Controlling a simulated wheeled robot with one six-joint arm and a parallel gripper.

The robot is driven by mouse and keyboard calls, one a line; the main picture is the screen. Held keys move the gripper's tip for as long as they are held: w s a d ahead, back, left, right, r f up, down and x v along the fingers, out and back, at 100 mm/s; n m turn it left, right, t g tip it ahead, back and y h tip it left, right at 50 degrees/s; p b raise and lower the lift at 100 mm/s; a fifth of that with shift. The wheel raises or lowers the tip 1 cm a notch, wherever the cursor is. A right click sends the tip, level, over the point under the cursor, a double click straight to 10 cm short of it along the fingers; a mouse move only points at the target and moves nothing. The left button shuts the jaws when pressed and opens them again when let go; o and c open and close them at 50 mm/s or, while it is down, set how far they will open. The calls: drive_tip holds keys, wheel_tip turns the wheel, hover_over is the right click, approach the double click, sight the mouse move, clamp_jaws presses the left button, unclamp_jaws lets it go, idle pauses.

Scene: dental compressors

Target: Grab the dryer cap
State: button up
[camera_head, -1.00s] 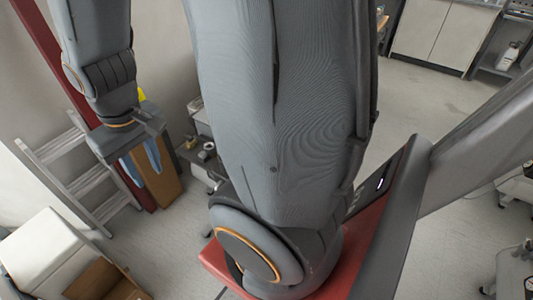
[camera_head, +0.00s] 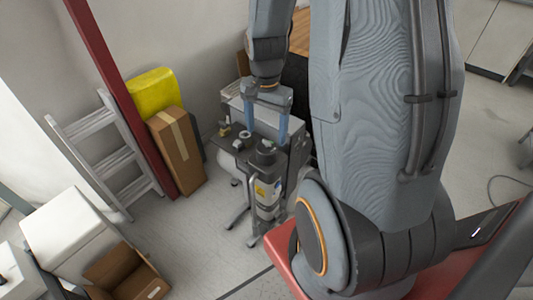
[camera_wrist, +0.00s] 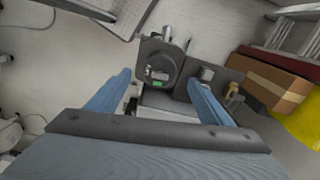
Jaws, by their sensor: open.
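A dark compressor unit with a round top stands on the floor; its upright dryer cylinder (camera_head: 268,190) carries yellow and white labels. The round dark top of the cylinder (camera_head: 266,147) looks like the dryer cap. My gripper (camera_head: 266,136) is open, with blue fingers apart and pointing down above the unit. It also shows in the wrist view (camera_wrist: 158,78). Nothing is held between the fingers.
Small fittings sit left of the cylinder, including a pale round part (camera_head: 246,134) and a brass piece (camera_head: 225,129). A cardboard box (camera_head: 177,150), yellow object (camera_head: 153,90), red post (camera_head: 117,85) and ladder (camera_head: 108,150) stand farther left.

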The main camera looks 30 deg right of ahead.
sight(267, 145)
drive_tip(key=shift+w+d+f+m, duration=0.1)
drive_tip(key=shift+d+f+m, duration=0.25)
drive_tip(key=shift+f, duration=0.5)
drive_tip(key=shift+a+f+p, duration=0.1)
drive_tip(key=shift+f+p, duration=0.7)
drive_tip(key=shift+f, duration=2.55)
drive_tip(key=shift+w, duration=0.1)
drive_tip(key=c, duration=1.2)
drive_tip(key=shift+r, duration=0.1)
